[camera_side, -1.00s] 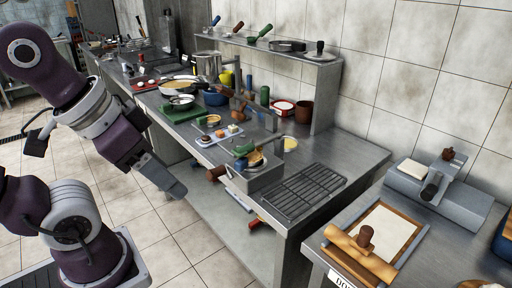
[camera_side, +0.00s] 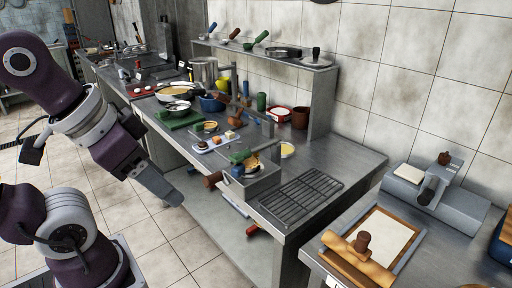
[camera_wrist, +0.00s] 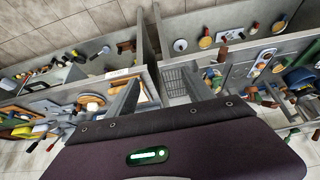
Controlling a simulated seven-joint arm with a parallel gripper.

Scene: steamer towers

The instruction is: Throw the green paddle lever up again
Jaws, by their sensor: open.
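A green paddle (camera_side: 240,156), which looks like the lever, lies nearly flat over the steel box (camera_side: 262,184) at the bench's front edge. Its exact tilt is too small to tell. A blue knob (camera_side: 238,171) shows beside it. My gripper (camera_side: 172,196) is open and empty, pointing down to the right, in front of the bench and left of the box. It is clear of the paddle. In the wrist view my two grey fingers (camera_wrist: 160,95) stand apart with nothing held between them. I cannot pick out the paddle surely there.
A wire rack (camera_side: 300,196) lies right of the box. A brown round handle (camera_side: 212,180) sticks out at the bench front near my gripper. Pans, a pot (camera_side: 203,70) and small dishes crowd the bench behind. The floor before the bench is free.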

